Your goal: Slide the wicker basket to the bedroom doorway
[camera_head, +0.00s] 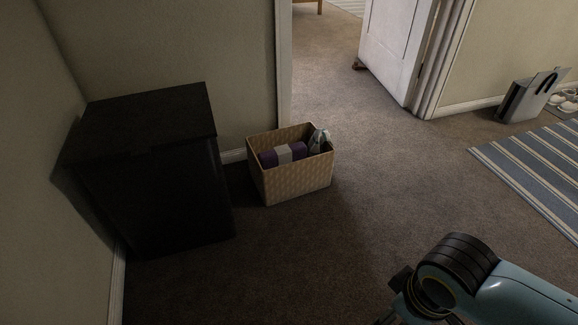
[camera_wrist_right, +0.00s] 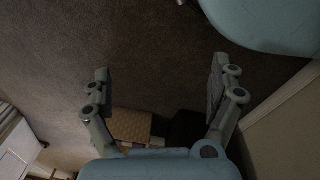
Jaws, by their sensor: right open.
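The wicker basket (camera_head: 290,183) stands upright on the carpet, against the wall end beside the doorway (camera_head: 325,60). It holds a rolled purple and white item (camera_head: 284,154) and a light-coloured bundle (camera_head: 318,141). In the right wrist view the basket (camera_wrist_right: 131,126) shows beyond my right gripper (camera_wrist_right: 158,85), between its spread fingers. The fingers are open, empty and apart from the basket. In the head view my right arm comes in at the lower right, well short of the basket; its fingertips are out of frame. My left gripper is not in view.
A black cabinet (camera_head: 150,180) stands left of the basket. A white door (camera_head: 394,45) stands open at the doorway. A striped rug (camera_head: 535,165), a grey bag (camera_head: 522,100) and shoes (camera_head: 568,103) lie to the right. Carpet in front and right of the basket is clear.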

